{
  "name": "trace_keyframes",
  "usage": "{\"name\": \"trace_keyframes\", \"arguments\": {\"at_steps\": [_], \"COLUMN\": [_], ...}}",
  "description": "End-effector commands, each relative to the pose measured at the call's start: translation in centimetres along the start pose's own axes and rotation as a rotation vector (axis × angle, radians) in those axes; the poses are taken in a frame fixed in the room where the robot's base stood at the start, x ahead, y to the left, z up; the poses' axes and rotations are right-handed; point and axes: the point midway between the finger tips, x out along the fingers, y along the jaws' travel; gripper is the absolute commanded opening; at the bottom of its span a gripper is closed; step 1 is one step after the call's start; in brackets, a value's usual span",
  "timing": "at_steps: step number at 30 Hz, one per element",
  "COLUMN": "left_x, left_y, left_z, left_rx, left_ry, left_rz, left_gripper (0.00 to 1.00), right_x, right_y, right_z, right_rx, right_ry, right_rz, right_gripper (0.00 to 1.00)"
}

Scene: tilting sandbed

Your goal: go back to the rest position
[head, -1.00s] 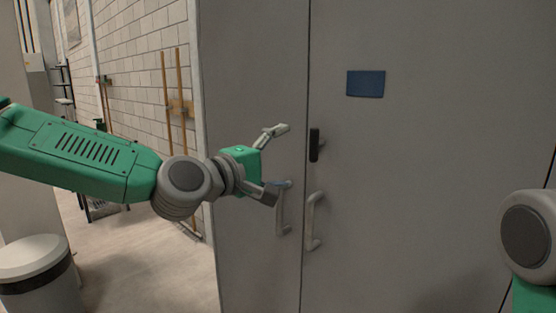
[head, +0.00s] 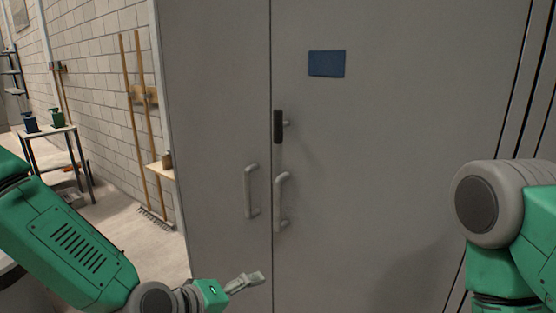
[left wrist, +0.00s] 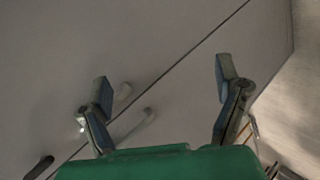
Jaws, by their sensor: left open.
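My left gripper (head: 245,283) is low in the head view, in front of the grey cabinet (head: 390,150).
The cabinet doors look shut, with a black latch (head: 278,126) and a blue plate (head: 326,63) on the right door. Brooms (head: 139,130) lean on the brick wall. A small table (head: 56,140) stands at the far left. Light floor lies between.

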Motion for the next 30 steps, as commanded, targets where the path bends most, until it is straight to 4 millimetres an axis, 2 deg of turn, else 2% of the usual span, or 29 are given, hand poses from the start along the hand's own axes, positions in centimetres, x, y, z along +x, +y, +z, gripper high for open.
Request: {"name": "trace_keyframes", "arguments": {"at_steps": [1,5,6,9,12,15,18,21,30], "left_x": [-0.1,-1.8,-2.7,-5.8,-9.7,-13.4,-16.1,-17.6,-18.0], "left_y": [-3.6,-12.5,-15.2,-21.6,-27.0,-30.9,-33.2,-34.3,-34.6], "left_z": [2.1,6.5,7.7,10.3,12.3,13.3,13.7,13.8,13.8], "left_rx": [0.041,0.161,0.2,0.304,0.405,0.492,0.551,0.585,0.592], "left_ry": [-0.038,-0.131,-0.163,-0.249,-0.338,-0.415,-0.47,-0.5,-0.507], "left_rz": [-0.076,-0.263,-0.321,-0.465,-0.597,-0.701,-0.773,-0.809,-0.817], "left_gripper": [0.84,0.84,0.84,0.84,0.84,0.84,0.84,0.84,0.84], "right_x": [0.0,0.0,0.0,0.0,0.0,0.0,0.0,0.0,0.0], "right_y": [0.0,0.0,0.0,0.0,0.0,0.0,0.0,0.0,0.0], "right_z": [0.0,0.0,0.0,0.0,0.0,0.0,0.0,0.0,0.0], "right_rx": [0.0,0.0,0.0,0.0,0.0,0.0,0.0,0.0,0.0], "right_ry": [0.0,0.0,0.0,0.0,0.0,0.0,0.0,0.0,0.0], "right_rz": [0.0,0.0,0.0,0.0,0.0,0.0,0.0,0.0,0.0], "right_gripper": [0.4,0.4,0.4,0.4,0.4,0.4,0.4,0.4,0.4]}}
